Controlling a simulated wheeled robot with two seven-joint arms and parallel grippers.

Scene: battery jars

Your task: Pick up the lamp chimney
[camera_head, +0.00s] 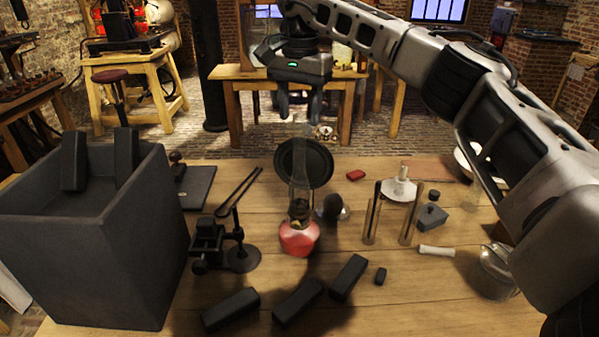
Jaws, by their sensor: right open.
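The lamp has a red base (299,239) and stands upright on the table. Its clear glass chimney (301,178) rises from the burner and is hard to make out against the round black disc behind it. My right gripper (300,112) comes in from the upper right and points down, with its two fingers apart and empty. In the picture it is just above the chimney's top. I cannot tell the exact gap or depth between them. My left gripper is not in view.
A large dark box (95,250) holding upright black blocks stands at the left. A black stand (208,245) is left of the lamp. Black bars (298,300) lie in front. Glass tubes (372,220) and a white dish (398,190) stand to the right.

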